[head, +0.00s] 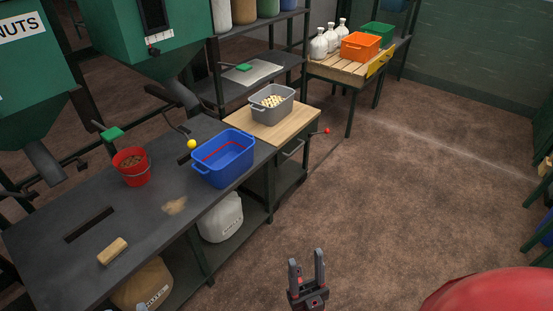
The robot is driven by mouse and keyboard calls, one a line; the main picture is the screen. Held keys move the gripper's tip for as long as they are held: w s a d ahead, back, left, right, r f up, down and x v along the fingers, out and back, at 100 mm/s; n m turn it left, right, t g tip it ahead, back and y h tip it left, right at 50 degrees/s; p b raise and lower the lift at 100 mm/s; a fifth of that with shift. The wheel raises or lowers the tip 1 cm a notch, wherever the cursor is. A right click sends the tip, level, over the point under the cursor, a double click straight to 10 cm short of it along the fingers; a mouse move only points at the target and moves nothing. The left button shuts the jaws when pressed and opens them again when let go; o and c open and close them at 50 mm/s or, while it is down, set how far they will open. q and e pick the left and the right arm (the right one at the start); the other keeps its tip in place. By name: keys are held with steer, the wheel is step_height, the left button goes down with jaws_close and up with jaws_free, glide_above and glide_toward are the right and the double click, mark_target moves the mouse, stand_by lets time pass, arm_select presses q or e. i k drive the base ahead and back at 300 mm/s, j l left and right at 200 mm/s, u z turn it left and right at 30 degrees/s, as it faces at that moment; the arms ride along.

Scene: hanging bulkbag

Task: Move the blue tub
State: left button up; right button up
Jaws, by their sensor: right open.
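The blue tub (224,160) stands upright on the dark workbench (125,225), near its right end. It has a handle at each end, a red line around its inside, and looks empty. My right gripper (306,268) is at the bottom centre, over the brown floor, with its two fingers apart and nothing between them. It is well to the lower right of the tub and not touching it. My left gripper is not in view.
A grey tub (272,104) with pale pieces sits on a wooden top right behind the blue tub. A red bucket (132,167) and a brush (112,251) are on the bench. Green hoppers (160,38) overhang it. The floor (400,190) at right is clear.

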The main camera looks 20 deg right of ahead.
mark_target(224, 158)
steer(key=z, duration=0.2)
steer(key=i+l, duration=0.15)
steer(key=i, duration=0.25)
steer(key=i+l+u, duration=0.1)
steer(key=i, duration=0.3)
steer(key=i+l, duration=0.2)
steer(key=i, duration=0.15)
